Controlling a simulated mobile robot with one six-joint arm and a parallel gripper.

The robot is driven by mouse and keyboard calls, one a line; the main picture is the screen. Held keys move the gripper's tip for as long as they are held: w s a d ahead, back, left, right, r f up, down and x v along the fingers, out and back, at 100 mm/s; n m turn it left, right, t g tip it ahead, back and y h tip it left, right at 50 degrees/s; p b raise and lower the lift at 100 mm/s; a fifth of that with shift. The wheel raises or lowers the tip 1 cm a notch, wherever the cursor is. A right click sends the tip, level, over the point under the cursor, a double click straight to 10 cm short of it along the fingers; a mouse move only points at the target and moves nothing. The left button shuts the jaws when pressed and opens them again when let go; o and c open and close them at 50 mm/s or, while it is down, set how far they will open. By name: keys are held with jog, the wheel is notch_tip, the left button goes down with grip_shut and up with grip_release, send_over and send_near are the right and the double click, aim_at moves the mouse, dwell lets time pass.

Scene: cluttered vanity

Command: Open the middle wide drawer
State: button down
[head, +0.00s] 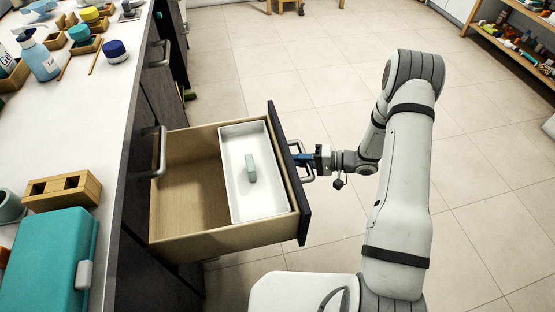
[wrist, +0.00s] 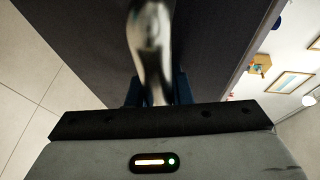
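A wide wooden drawer (head: 192,190) with a dark front (head: 287,165) is pulled well out of the vanity in the head view. It holds a white tray (head: 236,196) with a small pale green block (head: 251,167) in it. My gripper (head: 305,160) is at the outer face of the drawer front, with its fingers at the metal bar handle (head: 300,173). In the wrist view the handle (wrist: 150,50) runs down between the two blue fingers (wrist: 153,92), which appear closed around it. The fingertip contact is partly hidden.
The white countertop (head: 60,140) at left carries a teal case (head: 50,265), a wooden holder (head: 63,190), a blue pump bottle (head: 38,57) and several small jars. Other handles (head: 158,152) show on the vanity front. The tiled floor right of my arm is clear up to a shelf (head: 520,45).

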jog(key=c, duration=1.6)
grip_release()
jog(key=shift+s, duration=0.3)
jog(key=shift+w, duration=0.15)
jog(key=d, duration=0.2)
jog(key=d+r+p, duration=0.1)
jog(key=d, duration=0.4)
jog(key=shift+s+d+r, duration=0.15)
jog(key=shift+s+d, duration=0.2)
jog(key=shift+s, duration=0.05)
